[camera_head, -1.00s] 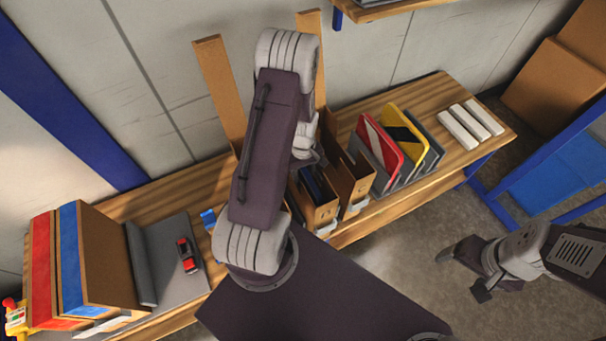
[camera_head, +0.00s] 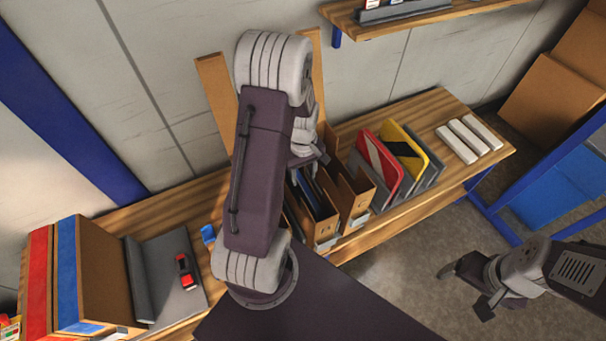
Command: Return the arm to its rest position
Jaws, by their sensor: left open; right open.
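My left arm stands folded upright in the middle of the view. Its gripper (camera_head: 318,155) shows only in part behind the arm, above the cardboard file boxes, and its jaws are mostly hidden. I see nothing held in it. My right gripper (camera_head: 466,285) is at the lower right, above the bare floor, with its fingers apart and empty.
A blue frame (camera_head: 490,215) stands right.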

